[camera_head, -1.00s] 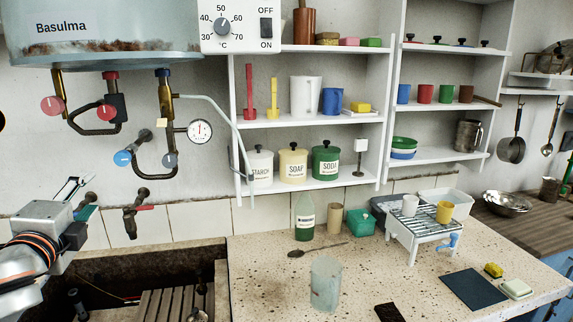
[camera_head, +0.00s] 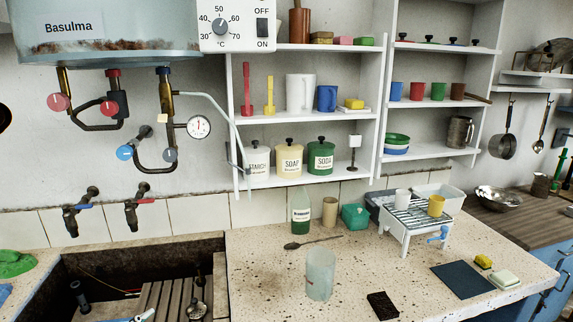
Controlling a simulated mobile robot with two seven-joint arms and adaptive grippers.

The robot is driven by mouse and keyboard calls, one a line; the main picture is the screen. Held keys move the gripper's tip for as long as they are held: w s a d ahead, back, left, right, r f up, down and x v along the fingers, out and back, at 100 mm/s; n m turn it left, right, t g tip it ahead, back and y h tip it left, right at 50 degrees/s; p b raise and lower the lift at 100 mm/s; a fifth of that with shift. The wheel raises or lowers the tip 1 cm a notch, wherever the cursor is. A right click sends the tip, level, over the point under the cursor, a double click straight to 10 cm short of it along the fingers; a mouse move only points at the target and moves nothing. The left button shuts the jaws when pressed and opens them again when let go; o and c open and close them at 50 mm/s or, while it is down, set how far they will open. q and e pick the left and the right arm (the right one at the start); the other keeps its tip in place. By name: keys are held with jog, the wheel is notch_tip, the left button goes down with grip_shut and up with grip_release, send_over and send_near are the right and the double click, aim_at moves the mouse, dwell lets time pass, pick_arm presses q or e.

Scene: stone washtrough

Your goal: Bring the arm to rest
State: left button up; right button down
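Neither of my grippers shows clearly in the head view. A small white and teal piece at the bottom edge, over the trough, is too cut off to tell what it is. The stone trough (camera_head: 45,298) lies at the lower left with a slatted wooden board (camera_head: 165,298) in it. Two wall taps stand above it, one with a blue handle (camera_head: 72,218) and one with a red handle (camera_head: 138,212).
The speckled counter (camera_head: 265,265) holds a translucent beaker (camera_head: 320,275), a green bottle (camera_head: 301,213), a spoon (camera_head: 305,243), a white rack (camera_head: 412,222) with two cups, a dark mat (camera_head: 462,279) and a dark block (camera_head: 382,305). A boiler (camera_head: 105,32) hangs above.

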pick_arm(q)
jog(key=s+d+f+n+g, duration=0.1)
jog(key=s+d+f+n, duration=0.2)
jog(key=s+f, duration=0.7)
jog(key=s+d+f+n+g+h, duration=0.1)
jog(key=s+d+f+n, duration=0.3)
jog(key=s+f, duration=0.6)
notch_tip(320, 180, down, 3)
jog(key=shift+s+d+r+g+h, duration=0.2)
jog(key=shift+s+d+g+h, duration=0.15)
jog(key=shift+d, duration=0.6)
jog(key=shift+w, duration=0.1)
